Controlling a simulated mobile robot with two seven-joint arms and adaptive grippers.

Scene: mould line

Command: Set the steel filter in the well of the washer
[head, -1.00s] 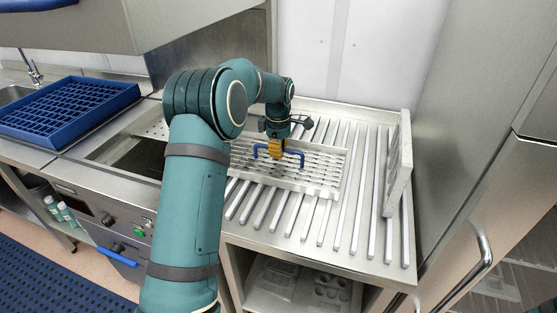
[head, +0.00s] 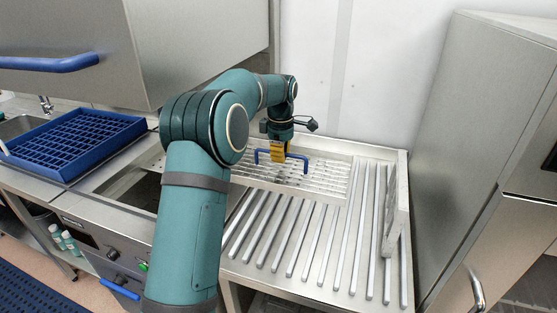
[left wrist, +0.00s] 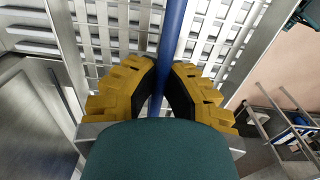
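The steel filter (head: 325,178) is a shallow perforated tray with a blue arched handle (head: 303,160). It is over the back of the ribbed drainboard, right of my left arm. My left gripper (head: 279,153), with yellow fingers, is at the handle. In the left wrist view the gripper (left wrist: 165,68) has its fingers on both sides of the blue bar (left wrist: 172,25), with the perforated steel (left wrist: 120,30) behind it. The filter seems to hang above the ribs. The washer's well (head: 142,192) is a dark opening left of my arm, which hides part of it. My right gripper is out of view.
The ribbed drainboard (head: 300,235) is bare in front of the filter. A pale flat panel (head: 397,215) stands upright at its right. A blue rack (head: 70,145) lies at the left. The raised steel hood (head: 200,45) overhangs the washer. A tall steel cabinet (head: 465,130) is at the right.

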